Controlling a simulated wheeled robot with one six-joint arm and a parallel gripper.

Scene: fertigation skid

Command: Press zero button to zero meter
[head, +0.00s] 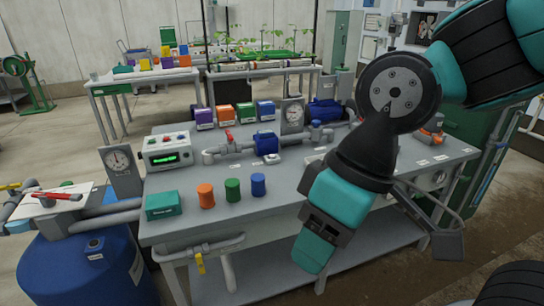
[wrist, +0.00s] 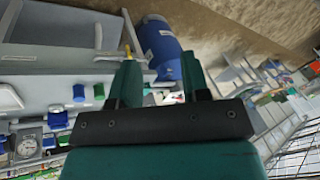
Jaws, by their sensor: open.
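The meter (head: 168,152) is a pale box with a lit green display, standing on the left part of the grey bench (head: 270,205). Small coloured buttons sit on its top, with a red one (head: 166,140) among them. Their labels are too small to read, so I cannot tell which is the zero button. My gripper (head: 310,252) hangs over the bench's front side, right of the meter and well apart from it. In the wrist view my gripper (wrist: 163,78) shows two teal fingers spread apart with nothing held. I cannot make out the meter in that view.
Orange (head: 206,195), green (head: 232,189) and blue (head: 258,185) cylinders and a teal box (head: 161,205) stand before the meter. A gauge (head: 120,165) stands left of it, pipes with a red-handled valve (head: 229,137) right. A blue barrel (head: 90,265) stands front left.

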